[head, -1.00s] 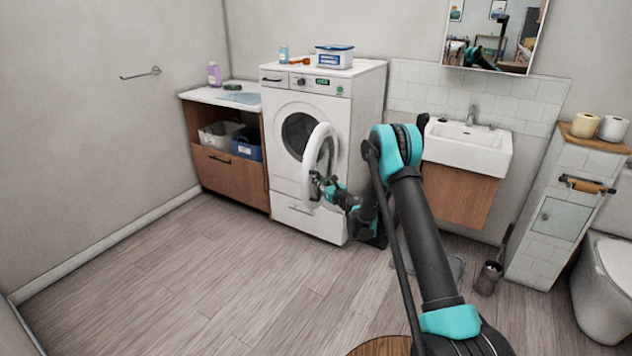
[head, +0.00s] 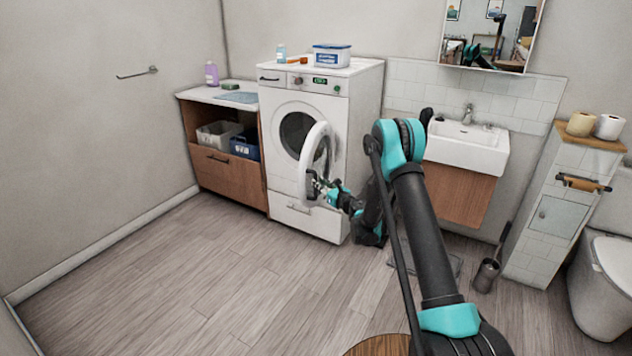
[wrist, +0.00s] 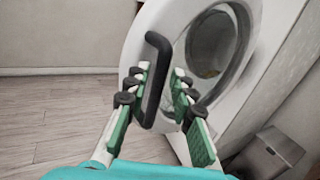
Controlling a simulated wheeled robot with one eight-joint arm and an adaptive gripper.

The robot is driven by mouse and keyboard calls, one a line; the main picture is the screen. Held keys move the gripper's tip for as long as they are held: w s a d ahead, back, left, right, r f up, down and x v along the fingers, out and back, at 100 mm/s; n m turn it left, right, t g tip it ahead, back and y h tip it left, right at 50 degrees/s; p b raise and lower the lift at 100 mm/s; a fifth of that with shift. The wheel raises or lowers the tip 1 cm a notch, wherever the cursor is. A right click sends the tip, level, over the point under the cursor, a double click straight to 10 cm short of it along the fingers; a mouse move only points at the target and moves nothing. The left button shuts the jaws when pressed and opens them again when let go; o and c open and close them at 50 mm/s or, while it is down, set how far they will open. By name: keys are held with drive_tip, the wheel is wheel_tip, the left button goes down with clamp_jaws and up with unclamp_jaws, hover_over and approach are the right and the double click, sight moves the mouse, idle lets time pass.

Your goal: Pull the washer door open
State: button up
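The white washer (head: 365,110) stands against the back wall. Its round door (head: 309,150) is swung out from the front, and the dark drum opening (head: 297,135) shows behind it. My gripper (head: 318,188) is at the lower outer edge of the door. In the wrist view, the door's dark handle (wrist: 152,105) stands between the two fingers of my gripper (wrist: 159,88). The fingers are apart, with gaps visible beside the handle; I see no clear grip on it. The door rim (wrist: 135,60) lies just beyond the fingers.
A wooden cabinet (head: 228,172) with bins stands left of the washer. A sink (head: 466,145) hangs to its right. The floor (head: 190,270) in front and to the left is clear.

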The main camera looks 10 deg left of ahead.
drive_tip(key=v, duration=0.3)
drive_tip(key=shift+s+d, duration=0.2)
drive_tip(key=shift+s, duration=0.15)
drive_tip(key=s+d+r+m+t+h, duration=0.2)
drive_tip(key=d+r+m+h, duration=0.4)
drive_tip(key=d+r+m, duration=0.4)
drive_tip(key=s+d+r+m+t+h, duration=0.2)
drive_tip(key=d+r+m+h, duration=0.3)
drive_tip(key=d+r+m, duration=0.5)
drive_tip(key=s+d+f+m+g+h, duration=0.3)
drive_tip(key=s+d+m+g+h, duration=0.1)
drive_tip(key=s+d+m, duration=0.65)
drive_tip(key=s+f+m+g+y, duration=0.1)
drive_tip(key=s+f+m+g, duration=0.2)
drive_tip(key=s, duration=0.8)
drive_tip(key=s+a+f+m+g+y, duration=0.1)
drive_tip(key=s+f+m+g, duration=0.2)
drive_tip(key=s, duration=0.8)
drive_tip(key=s+a+f+m+g+y, duration=0.1)
drive_tip(key=s+f+m+g, duration=0.2)
drive_tip(key=s, duration=0.9)
wheel_tip(320, 180, down, 3)
drive_tip(key=m, duration=0.4)
drive_tip(key=shift+m, duration=0.35)
